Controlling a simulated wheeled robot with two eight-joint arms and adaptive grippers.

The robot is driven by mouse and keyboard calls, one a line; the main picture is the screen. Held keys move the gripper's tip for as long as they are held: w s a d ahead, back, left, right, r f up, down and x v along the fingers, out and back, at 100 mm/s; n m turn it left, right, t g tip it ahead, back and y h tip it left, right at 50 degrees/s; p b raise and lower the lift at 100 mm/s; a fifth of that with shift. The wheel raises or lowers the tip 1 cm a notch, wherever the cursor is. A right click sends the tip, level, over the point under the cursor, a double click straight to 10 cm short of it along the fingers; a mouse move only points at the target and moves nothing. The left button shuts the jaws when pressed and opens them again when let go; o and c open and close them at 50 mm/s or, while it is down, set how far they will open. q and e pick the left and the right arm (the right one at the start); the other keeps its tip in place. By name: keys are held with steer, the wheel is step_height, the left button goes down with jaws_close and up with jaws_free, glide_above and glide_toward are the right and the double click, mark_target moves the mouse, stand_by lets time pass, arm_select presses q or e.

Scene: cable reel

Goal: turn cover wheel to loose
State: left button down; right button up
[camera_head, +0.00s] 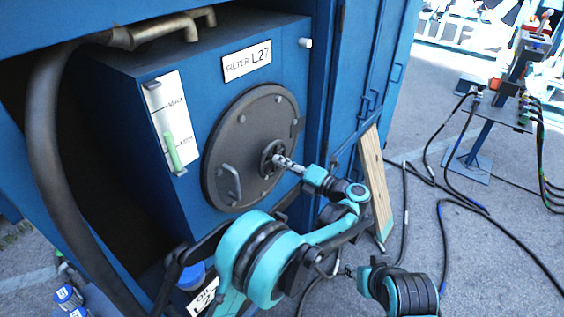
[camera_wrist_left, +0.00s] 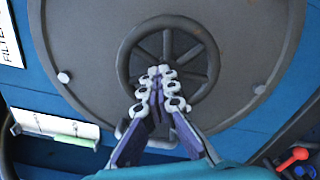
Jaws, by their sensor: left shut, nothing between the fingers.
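The cover wheel (camera_head: 266,166) is a small dark spoked handwheel at the middle of a round grey cover (camera_head: 228,140) on the blue filter box. In the left wrist view the wheel (camera_wrist_left: 167,46) shows its rim and spokes. My left gripper (camera_head: 278,160) is at the wheel. In the left wrist view its fingers (camera_wrist_left: 160,72) are together, with nothing between them, and their tips overlap the wheel's hub and lower spokes. Whether they touch it or reach between spokes, I cannot tell. My right gripper (camera_head: 347,271) is low, away from the wheel, its fingers too small to read.
The cover has a bar handle (camera_head: 232,182) and edge bolts. A level gauge (camera_head: 168,120) and a thick hose (camera_head: 45,140) are to the left. A blue door (camera_head: 372,70) and a wooden board (camera_head: 375,180) stand right. Cables (camera_head: 450,200) lie on the ground beyond.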

arm_select(q)
steer(key=shift+w+a, duration=0.1)
steer(key=shift+a, duration=0.1)
steer(key=c, duration=1.6)
jaws_free()
steer(key=o, duration=1.6)
steer(key=shift+w+a+f, duration=0.1)
steer(key=shift+w+a, duration=0.1)
steer(key=shift+s+d, duration=0.15)
steer(key=v, duration=0.7)
steer(key=shift+d, duration=0.2)
steer(key=shift+s, duration=0.15)
